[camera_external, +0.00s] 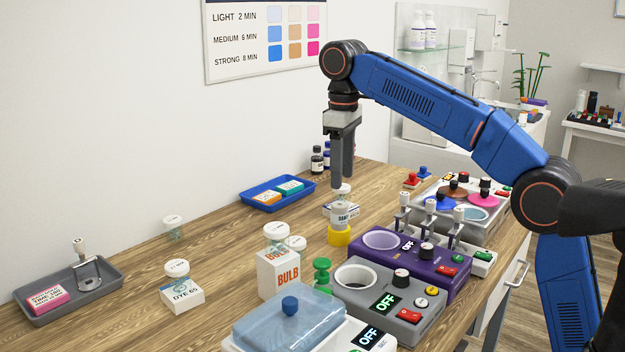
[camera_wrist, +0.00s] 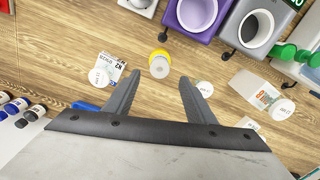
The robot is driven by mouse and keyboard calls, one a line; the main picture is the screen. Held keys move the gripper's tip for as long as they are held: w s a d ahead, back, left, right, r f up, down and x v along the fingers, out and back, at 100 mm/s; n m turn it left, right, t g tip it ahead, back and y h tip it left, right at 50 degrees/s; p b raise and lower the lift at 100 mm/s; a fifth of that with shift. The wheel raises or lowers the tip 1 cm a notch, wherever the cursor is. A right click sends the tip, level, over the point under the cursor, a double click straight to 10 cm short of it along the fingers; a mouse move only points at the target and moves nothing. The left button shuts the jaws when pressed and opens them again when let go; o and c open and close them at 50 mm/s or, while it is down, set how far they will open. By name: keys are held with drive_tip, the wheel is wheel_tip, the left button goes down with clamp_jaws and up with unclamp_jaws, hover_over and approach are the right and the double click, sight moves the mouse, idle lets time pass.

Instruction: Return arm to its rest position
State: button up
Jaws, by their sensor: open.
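My blue arm (camera_external: 435,100) reaches in from the right and bends down at the wrist over the wooden counter. My gripper (camera_external: 343,186) points straight down, close above or behind a white-capped jar in the external view. In the wrist view my gripper (camera_wrist: 157,82) has its two grey fingers apart with nothing between them. A white-capped jar in a yellow holder (camera_external: 339,235) stands just below the fingertips; it also shows in the wrist view beyond the fingers (camera_wrist: 160,66).
A purple device (camera_external: 440,266), a grey device (camera_external: 405,322) and a clear blue lid (camera_external: 285,328) crowd the front right. A BULB box (camera_external: 280,272), DYE box (camera_external: 182,299), blue tray (camera_external: 247,198) and grey tray (camera_external: 110,282) stand left.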

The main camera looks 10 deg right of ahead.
drive_tip(key=shift+r, duration=0.6)
drive_tip(key=s+d+f+m+t, duration=0.15)
drive_tip(key=d+m+t, duration=0.3)
drive_tip(key=d, duration=2.55)
drive_tip(key=s+d+f+m, duration=0.2)
drive_tip(key=s+d+f, duration=0.25)
drive_tip(key=d, duration=0.55)
drive_tip(key=s+d+f+t+h, duration=0.1)
drive_tip(key=s+d+f+t, duration=0.1)
drive_tip(key=s+d+f, duration=0.5)
drive_tip(key=s+d+f+m, duration=0.1)
drive_tip(key=s+f, duration=0.2)
drive_tip(key=f, duration=0.3)
drive_tip(key=s+d+f+m+g, duration=0.1)
drive_tip(key=s+f+m, duration=0.1)
drive_tip(key=s+f, duration=0.2)
drive_tip(key=s+f+m+y, duration=0.1)
drive_tip(key=s+f+m, duration=0.1)
drive_tip(key=f, duration=0.7)
drive_tip(key=shift+s+d+g, duration=0.35)
drive_tip(key=shift+s+d, duration=0.05)
drive_tip(key=shift+s, duration=0.4)
drive_tip(key=shift+f+m, duration=0.1)
drive_tip(key=shift+m, duration=0.15)
